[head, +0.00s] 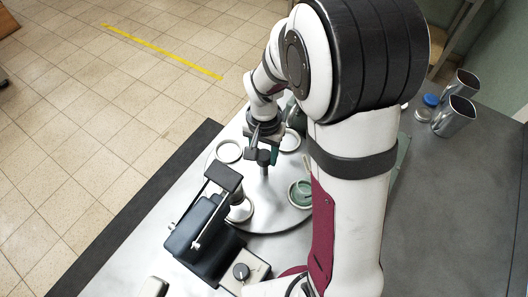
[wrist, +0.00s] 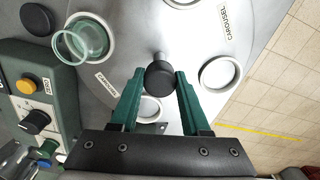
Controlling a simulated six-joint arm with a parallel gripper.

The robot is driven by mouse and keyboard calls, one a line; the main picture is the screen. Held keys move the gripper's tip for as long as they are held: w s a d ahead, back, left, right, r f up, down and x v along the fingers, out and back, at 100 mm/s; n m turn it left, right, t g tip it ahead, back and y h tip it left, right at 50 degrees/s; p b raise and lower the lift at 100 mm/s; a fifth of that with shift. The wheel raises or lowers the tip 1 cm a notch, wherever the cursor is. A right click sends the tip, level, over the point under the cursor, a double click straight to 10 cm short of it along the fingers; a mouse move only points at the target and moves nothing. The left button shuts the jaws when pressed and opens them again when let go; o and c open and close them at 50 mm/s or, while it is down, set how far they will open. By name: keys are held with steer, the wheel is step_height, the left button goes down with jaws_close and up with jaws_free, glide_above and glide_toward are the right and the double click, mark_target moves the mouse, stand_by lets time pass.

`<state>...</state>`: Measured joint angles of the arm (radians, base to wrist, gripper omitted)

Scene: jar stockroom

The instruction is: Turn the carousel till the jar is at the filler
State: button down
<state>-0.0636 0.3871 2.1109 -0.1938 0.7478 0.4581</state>
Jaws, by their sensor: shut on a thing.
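The carousel is a round metal disc (head: 272,222) with white ring seats and a central post topped by a black knob (wrist: 160,79). My gripper (wrist: 157,73) has its green fingers closed on either side of this knob; in the head view my gripper (head: 264,157) is above the disc's centre. A greenish glass jar (wrist: 72,47) stands in the left seat in the wrist view; in the head view the jar (head: 301,190) is at lower right. A black machine (head: 196,240), probably the filler, has its head over the empty-looking lower-left seat, partly hidden.
A green housing (wrist: 22,88) with an orange button and black dial stands beside the carousel; a black disc (wrist: 37,19) is near it. A control box with a knob (head: 241,271) stands at front. Two metal cups (head: 454,116) and a blue-lidded jar (head: 427,106) stand at right.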

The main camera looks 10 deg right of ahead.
steer(key=shift+n, duration=9)
steer(key=shift+c, duration=1.9)
jaws_free()
steer(key=shift+r, duration=0.1)
